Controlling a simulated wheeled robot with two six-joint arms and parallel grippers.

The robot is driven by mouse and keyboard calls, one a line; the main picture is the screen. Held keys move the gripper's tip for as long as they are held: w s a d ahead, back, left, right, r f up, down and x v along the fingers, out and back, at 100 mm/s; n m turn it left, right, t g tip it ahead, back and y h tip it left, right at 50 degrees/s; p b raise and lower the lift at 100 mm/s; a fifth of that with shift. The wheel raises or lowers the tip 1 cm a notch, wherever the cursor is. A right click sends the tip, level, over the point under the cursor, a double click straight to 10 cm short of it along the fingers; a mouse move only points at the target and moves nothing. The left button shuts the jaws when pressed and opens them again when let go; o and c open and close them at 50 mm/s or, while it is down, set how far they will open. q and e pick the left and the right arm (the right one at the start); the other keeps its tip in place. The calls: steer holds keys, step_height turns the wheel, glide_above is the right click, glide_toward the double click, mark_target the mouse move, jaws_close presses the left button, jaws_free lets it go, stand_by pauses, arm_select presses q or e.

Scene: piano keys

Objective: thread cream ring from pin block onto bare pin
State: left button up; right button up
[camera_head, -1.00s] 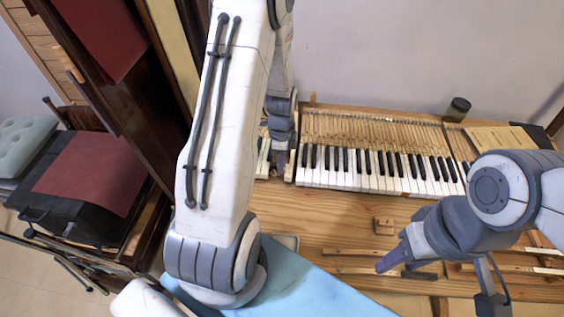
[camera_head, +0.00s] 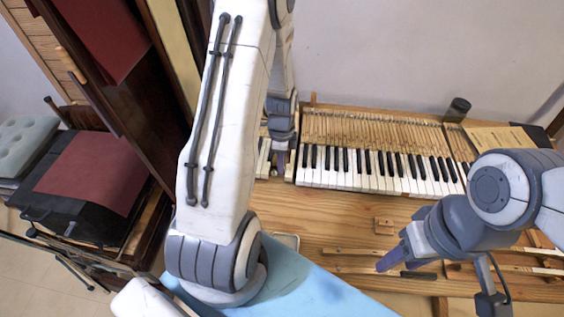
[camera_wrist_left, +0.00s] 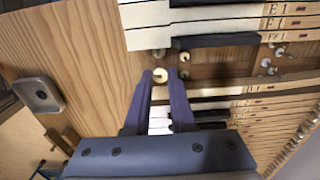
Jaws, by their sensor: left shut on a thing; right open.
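My left gripper (camera_wrist_left: 162,74) points down at the left end of the keyboard and is shut on a small cream ring (camera_wrist_left: 159,75). In the head view my left gripper (camera_head: 281,160) is mostly behind its own wrist, and the ring cannot be made out. Just ahead of the fingertips, pins with small round pieces (camera_wrist_left: 184,57) stand in the key gap. I cannot tell which pin is bare or whether the ring touches one. A small wooden block (camera_head: 384,226), possibly the pin block, sits on the bench. My right gripper (camera_head: 392,262) is open over the bench front.
White and black keys (camera_head: 380,172) lie right of the gap. Loose key sticks (camera_head: 350,252) lie near the bench front. A metal tray (camera_wrist_left: 38,95) lies left of the gripper in the wrist view. A dark jar (camera_head: 458,108) stands at the back. Bare bench (camera_head: 330,215) lies before the keys.

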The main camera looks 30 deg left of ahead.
arm_select(q)
steer(key=shift+f+b, duration=0.75)
steer(key=shift+f, duration=0.4)
stand_by(0.9)
steer(key=o, duration=0.3)
steer(key=shift+r, duration=0.1)
stand_by(0.6)
steer(key=shift+r+p, duration=1.05)
steer(key=o, duration=0.6)
